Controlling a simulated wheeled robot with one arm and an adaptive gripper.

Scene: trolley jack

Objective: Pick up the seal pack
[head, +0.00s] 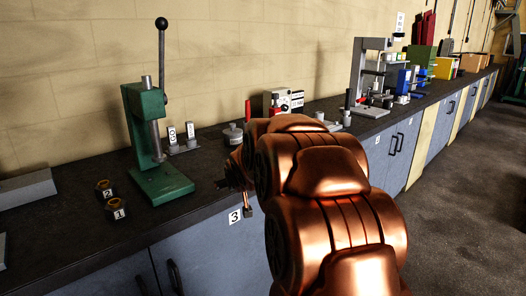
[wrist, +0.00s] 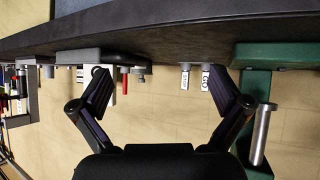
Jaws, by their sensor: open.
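I cannot tell which thing is the seal pack; nothing in either view is clearly it. My gripper (wrist: 165,80) is open and empty, its two dark fingers spread wide in the wrist view. That view is upside down, with the dark worktop along the top and the wall below. In the head view my gripper (head: 226,178) shows only in part at the worktop's front edge, right of the green press (head: 164,180). My copper arm hides the rest of it and part of the bench behind. The green press also shows at the right of the wrist view (wrist: 251,140).
A number 3 tag (head: 234,216) is on the bench front. Boxes and tools crowd the far right worktop.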

